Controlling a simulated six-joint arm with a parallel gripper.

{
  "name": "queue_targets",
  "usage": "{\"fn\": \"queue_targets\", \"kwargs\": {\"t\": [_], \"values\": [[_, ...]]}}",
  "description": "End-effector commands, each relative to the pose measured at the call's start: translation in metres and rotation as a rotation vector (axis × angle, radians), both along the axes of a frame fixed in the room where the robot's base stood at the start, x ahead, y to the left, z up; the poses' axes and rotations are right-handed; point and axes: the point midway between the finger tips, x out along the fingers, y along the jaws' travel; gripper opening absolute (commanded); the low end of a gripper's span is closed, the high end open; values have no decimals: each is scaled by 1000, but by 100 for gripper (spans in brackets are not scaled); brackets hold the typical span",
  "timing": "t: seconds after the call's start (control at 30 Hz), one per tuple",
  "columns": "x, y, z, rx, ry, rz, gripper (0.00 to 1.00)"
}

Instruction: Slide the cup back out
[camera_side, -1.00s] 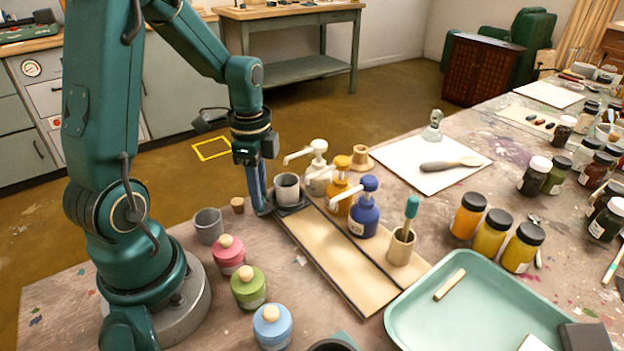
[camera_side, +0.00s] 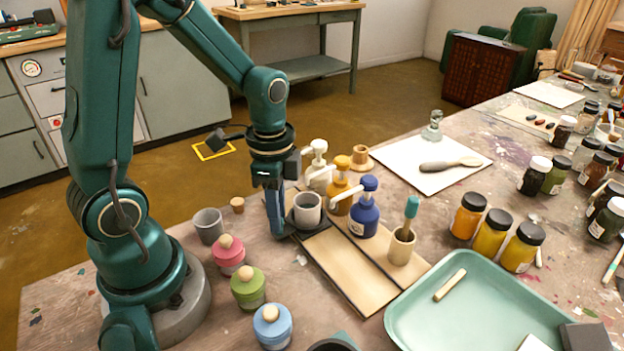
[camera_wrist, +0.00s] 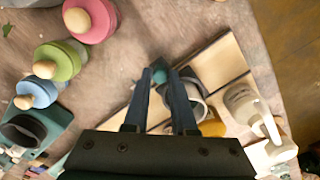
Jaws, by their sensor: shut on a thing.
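The grey cup (camera_side: 307,209) stands upright on a dark sliding carrier (camera_side: 312,227) on the pale wooden track board (camera_side: 345,270). It is in front of the orange pump bottle (camera_side: 339,187), close to that bottle's spout. My gripper (camera_side: 277,230) is pointed down at the left side of the cup. In the wrist view, my gripper (camera_wrist: 160,76) is shut on a small teal piece beside the cup (camera_wrist: 194,95), which seems to be the carrier's handle. The fingers partly hide that piece and the cup.
A white pump bottle (camera_side: 318,172) and a blue pump bottle (camera_side: 364,212) flank the orange one. A brush holder (camera_side: 401,247) stands farther along the track. Pink (camera_side: 229,256), green (camera_side: 248,287) and blue (camera_side: 271,326) jars line the left. The track's front part is bare.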

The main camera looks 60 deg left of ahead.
Motion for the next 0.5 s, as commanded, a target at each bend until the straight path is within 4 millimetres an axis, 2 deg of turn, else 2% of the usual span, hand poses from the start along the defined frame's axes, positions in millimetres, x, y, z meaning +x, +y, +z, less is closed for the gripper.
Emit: {"fn": "queue_targets", "kwargs": {"t": [0.03, 0.2, 0.5], "values": [[0, -16, 0, -1, -1, -15, 0], [0, -61, 0, -1, -1, -15, 0], [0, -127, 0, -1, 1, -8, 0]]}}
